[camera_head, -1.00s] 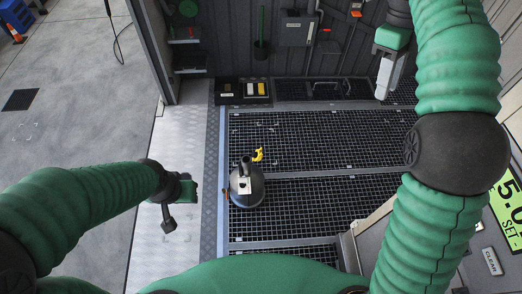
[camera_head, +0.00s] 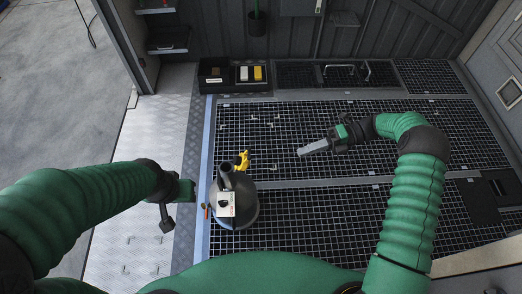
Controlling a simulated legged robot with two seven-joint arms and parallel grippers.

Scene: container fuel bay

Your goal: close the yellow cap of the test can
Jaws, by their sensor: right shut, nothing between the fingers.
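The test can (camera_head: 241,208) is a dark grey cone-shaped can standing on the grated floor at the middle left, with a pale label on its front. The yellow cap (camera_head: 242,160) shows at the back of its neck, beside the spout opening (camera_head: 226,171), and appears swung off it. My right gripper (camera_head: 313,147) is shut and empty, above the grating to the right of the can and clear of it, pointing left. My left gripper (camera_head: 172,209) is left of the can, apart from it; its fingers are too small and dark to read.
A black tray (camera_head: 233,79) with yellow and white blocks stands at the back left. A metal handle (camera_head: 346,69) is at the back. A small orange thing (camera_head: 206,211) is beside the can. The grating between can and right gripper is clear.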

